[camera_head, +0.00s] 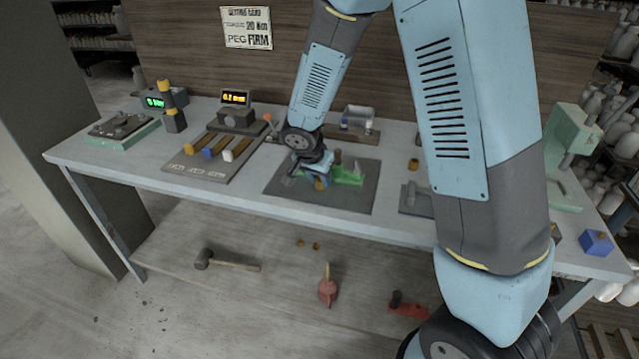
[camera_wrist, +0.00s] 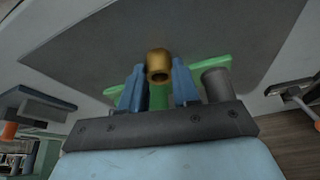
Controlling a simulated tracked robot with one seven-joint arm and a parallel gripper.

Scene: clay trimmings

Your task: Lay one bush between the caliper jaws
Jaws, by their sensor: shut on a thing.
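My gripper (camera_head: 318,178) is low over the dark mat (camera_head: 283,190) at the middle of the bench. In the wrist view its two blue fingers stand on either side of a brass bush (camera_wrist: 158,62); the bush's open round end shows, and my gripper is shut on it. A green fixture (camera_head: 347,176) lies on the mat close to my gripper; part of it also shows behind the fingers in the wrist view (camera_wrist: 207,70). Another small brass bush (camera_head: 413,164) stands right of the mat. I cannot tell for sure which device has the caliper jaws.
A board with several coloured-ended bars (camera_head: 186,166) and an orange display (camera_head: 235,97) are left of the mat. A green display (camera_head: 155,102) stands further left. A mallet (camera_head: 204,259) lies on the lower shelf. A green press (camera_head: 565,140) stands at the right.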

